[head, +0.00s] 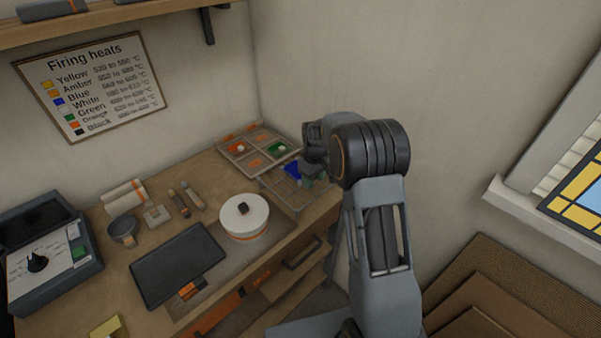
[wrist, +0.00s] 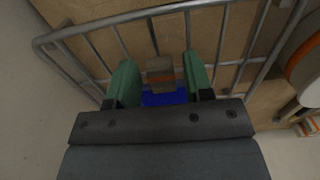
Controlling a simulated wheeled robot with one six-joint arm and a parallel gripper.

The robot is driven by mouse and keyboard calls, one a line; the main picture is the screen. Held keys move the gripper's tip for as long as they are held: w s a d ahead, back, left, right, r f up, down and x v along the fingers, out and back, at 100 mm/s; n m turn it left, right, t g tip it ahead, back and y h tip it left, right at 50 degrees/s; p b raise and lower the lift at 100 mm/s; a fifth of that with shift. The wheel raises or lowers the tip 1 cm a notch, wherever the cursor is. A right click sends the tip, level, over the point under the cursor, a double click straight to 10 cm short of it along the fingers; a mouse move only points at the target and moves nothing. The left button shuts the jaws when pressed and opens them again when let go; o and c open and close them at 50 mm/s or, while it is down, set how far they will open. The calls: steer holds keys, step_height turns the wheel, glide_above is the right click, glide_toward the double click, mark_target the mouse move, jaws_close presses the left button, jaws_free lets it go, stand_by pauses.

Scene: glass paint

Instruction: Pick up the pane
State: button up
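A blue pane (head: 292,169) shows in the head view in the wire rack at the back right of the bench. My gripper (head: 308,178) reaches down over the rack beside it. In the wrist view, the two green fingers of my gripper (wrist: 161,75) stand apart on either side of a grey-tan block with an orange band (wrist: 160,74). Blue (wrist: 165,98) shows between the fingers, close to the palm, which hides part of it. Space shows between the block and the fingers. I cannot tell whether the fingers touch the blue piece.
The wire rack's rim (wrist: 140,18) surrounds my fingers. A divided tray (head: 234,157) with orange and green colours lies behind the rack. A round white pot (head: 244,222) stands left of it. A dark tablet-like panel (head: 178,264) lies in front. The wall is close behind.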

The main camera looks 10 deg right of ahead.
steer(key=c, duration=0.8)
steer(key=shift+r, duration=0.15)
steer(key=shift+w+r, duration=0.1)
steer(key=shift+r, duration=0.5)
steer(key=s+r, duration=0.4)
steer(key=r, duration=0.1)
steer(key=s+r+b, duration=0.1)
steer(key=s+r, duration=0.3)
steer(key=s, duration=0.1)
steer(key=s+r+b, duration=0.1)
steer(key=s+r, duration=0.4)
steer(key=shift+s+a+r, duration=0.1)
steer(key=shift+a+r, duration=0.2)
steer(key=shift+a, duration=0.05)
steer(key=shift+f, duration=0.1)
